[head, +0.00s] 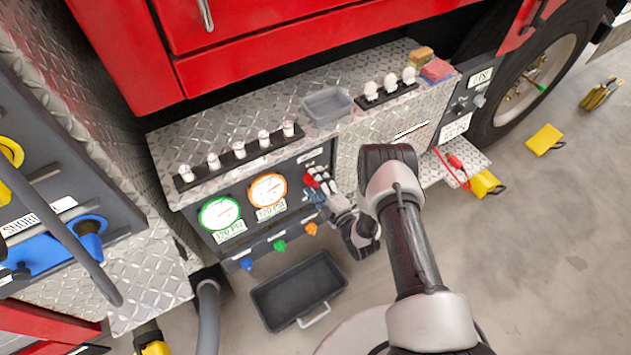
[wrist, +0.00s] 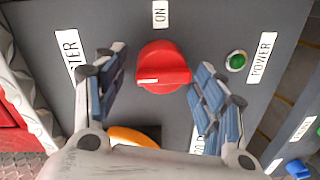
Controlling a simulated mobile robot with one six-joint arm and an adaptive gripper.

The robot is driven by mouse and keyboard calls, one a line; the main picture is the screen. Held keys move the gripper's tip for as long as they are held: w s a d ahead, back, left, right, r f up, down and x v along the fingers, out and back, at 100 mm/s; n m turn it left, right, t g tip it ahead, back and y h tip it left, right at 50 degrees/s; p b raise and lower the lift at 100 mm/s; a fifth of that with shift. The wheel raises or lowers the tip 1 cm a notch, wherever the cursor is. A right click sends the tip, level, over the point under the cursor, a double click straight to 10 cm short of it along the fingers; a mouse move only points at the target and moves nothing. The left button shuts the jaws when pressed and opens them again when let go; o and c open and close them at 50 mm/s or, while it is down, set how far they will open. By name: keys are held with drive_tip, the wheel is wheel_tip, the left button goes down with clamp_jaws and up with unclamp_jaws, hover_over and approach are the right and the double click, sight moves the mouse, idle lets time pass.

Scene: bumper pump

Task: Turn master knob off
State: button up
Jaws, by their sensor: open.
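The red master knob (head: 310,181) is on the dark face of the pump panel, right of the orange-rimmed gauge. In the wrist view the round red knob (wrist: 164,67) has a raised grip bar lying roughly across the picture. An "ON" label (wrist: 160,13) is above it, with part of "MASTER" (wrist: 72,55) on the left and "POWER" (wrist: 262,57) on the right. My gripper (head: 321,178) is at the knob in the head view. In the wrist view my open gripper (wrist: 160,62) has one finger on each side of the knob, with visible gaps.
A green light (wrist: 236,61) is right of the knob. Green-rimmed (head: 220,213) and orange-rimmed (head: 268,189) gauges are left of it on the panel. A diamond-plate ledge (head: 240,104) with white-topped levers is above. A dark tray (head: 298,290) lies on the floor below.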

drive_tip(key=v, duration=1.1)
drive_tip(key=shift+s, duration=0.2)
drive_tip(key=shift+d, duration=0.1)
